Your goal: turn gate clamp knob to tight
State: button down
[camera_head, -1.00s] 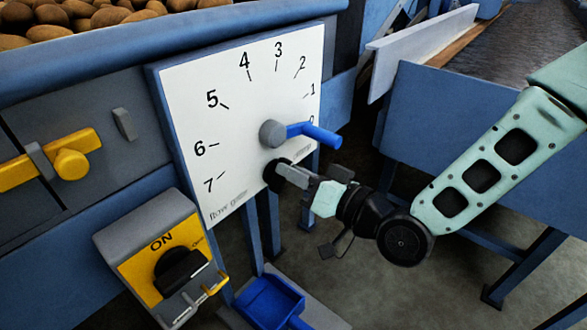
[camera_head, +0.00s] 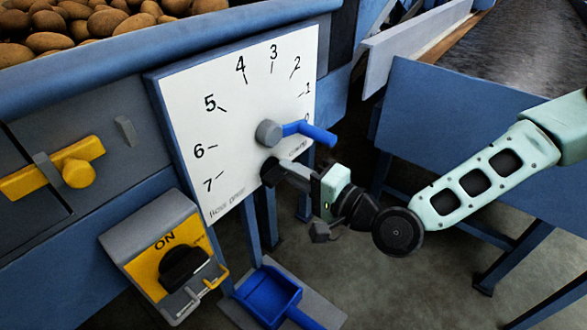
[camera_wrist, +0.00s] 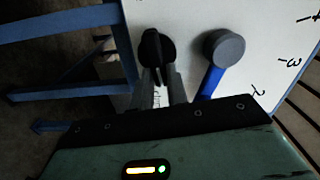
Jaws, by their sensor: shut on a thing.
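The black clamp knob (camera_head: 267,172) sits low on the right part of the white dial plate (camera_head: 215,130), below the grey hub. My gripper (camera_head: 279,172) reaches it from the right, with its fingers shut on the knob. In the wrist view the black knob (camera_wrist: 153,48) shows a raised ridge, and the fingers of my gripper (camera_wrist: 163,80) close at its lower edge. The fingers partly hide the knob in both views. Any tight mark by the knob is hidden or too small to read.
A blue crank handle (camera_head: 314,132) on a grey hub (camera_head: 268,133) stands just above my gripper, pointing near 0. A yellow ON switch box (camera_head: 170,258) is at lower left. A blue dustpan (camera_head: 270,297) lies below. A blue table side (camera_head: 470,120) stands at right.

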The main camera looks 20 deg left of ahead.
jog(key=shift+f+m, duration=0.1)
jog(key=shift+m, duration=0.5)
jog(key=shift+f, duration=0.1)
jog(key=c, duration=1.4)
grip_release()
jog(key=shift+d, duration=0.1)
jog(key=p+v, duration=0.5)
jog(key=v, duration=1.2)
jog(key=shift+d+p, duration=0.1)
jog(key=shift+p, duration=0.3)
